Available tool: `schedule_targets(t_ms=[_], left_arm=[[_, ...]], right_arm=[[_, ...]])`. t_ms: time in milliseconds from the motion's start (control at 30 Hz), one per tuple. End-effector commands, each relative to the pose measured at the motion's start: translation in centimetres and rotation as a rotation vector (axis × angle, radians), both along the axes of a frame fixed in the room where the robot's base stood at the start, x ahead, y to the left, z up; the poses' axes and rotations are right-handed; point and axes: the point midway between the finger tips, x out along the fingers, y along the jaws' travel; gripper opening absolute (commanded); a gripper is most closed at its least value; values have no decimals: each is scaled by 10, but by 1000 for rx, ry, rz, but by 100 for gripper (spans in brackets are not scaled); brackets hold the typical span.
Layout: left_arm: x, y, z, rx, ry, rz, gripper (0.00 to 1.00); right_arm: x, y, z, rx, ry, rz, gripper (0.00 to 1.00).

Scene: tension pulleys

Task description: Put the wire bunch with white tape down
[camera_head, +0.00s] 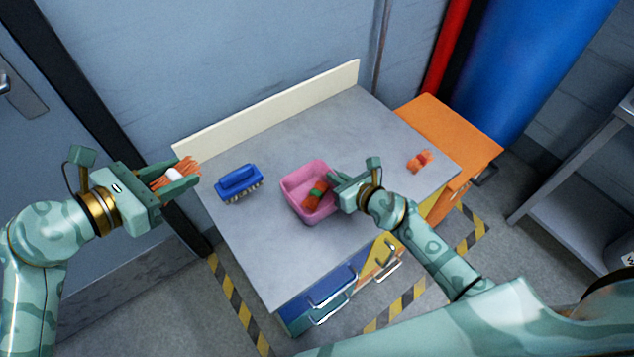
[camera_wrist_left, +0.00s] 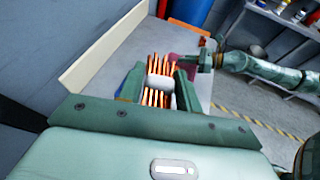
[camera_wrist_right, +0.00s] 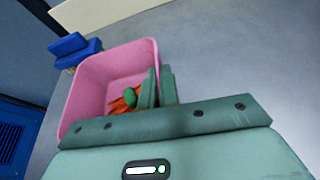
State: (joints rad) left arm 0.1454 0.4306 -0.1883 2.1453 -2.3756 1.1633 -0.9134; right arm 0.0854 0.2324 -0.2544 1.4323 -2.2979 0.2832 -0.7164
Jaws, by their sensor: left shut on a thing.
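The wire bunch with white tape (camera_head: 172,175) has orange wires and a white band. My left gripper (camera_head: 180,178) is shut on it, holding it just left of the table (camera_head: 257,246). In the left wrist view the white tape (camera_wrist_left: 161,83) lies between the two fingers, with wires poking out on both sides. My right gripper (camera_head: 334,178) is at the right rim of the pink bin (camera_head: 305,172). A wire bunch with green tape (camera_head: 317,193) lies in the bin, partly hidden by these fingers.
A blue brush (camera_head: 239,182) lies on the table between my left gripper and the bin. Another orange wire bunch (camera_head: 420,160) lies at the table's right end, near an orange cabinet (camera_head: 450,130). A cream board (camera_head: 270,108) edges the table's back. Bare table surrounds the bin.

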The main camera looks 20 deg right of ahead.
Motion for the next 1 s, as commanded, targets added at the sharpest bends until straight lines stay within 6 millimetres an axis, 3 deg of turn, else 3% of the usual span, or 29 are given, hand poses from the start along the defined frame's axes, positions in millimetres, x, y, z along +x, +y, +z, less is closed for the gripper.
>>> schedule_targets(t_ms=[33,200,300,400,600,1000], left_arm=[[11,-28,-10,-6,5,-22,12],[26,-123,-42,-1,20,-113,12],[26,-169,-55,2,29,-167,12],[22,-202,-64,3,35,-212,12],[17,-230,-85,5,46,-252,12],[16,-230,-151,2,50,-253,12]], right_arm=[[0,0,0,-1,0,0,0],[0,0,0,-1,0,0,0],[0,0,0,0,1,0,0],[0,0,0,0,1,0,0],[0,0,-1,0,1,0,0],[0,0,-1,-1,2,0,0]])
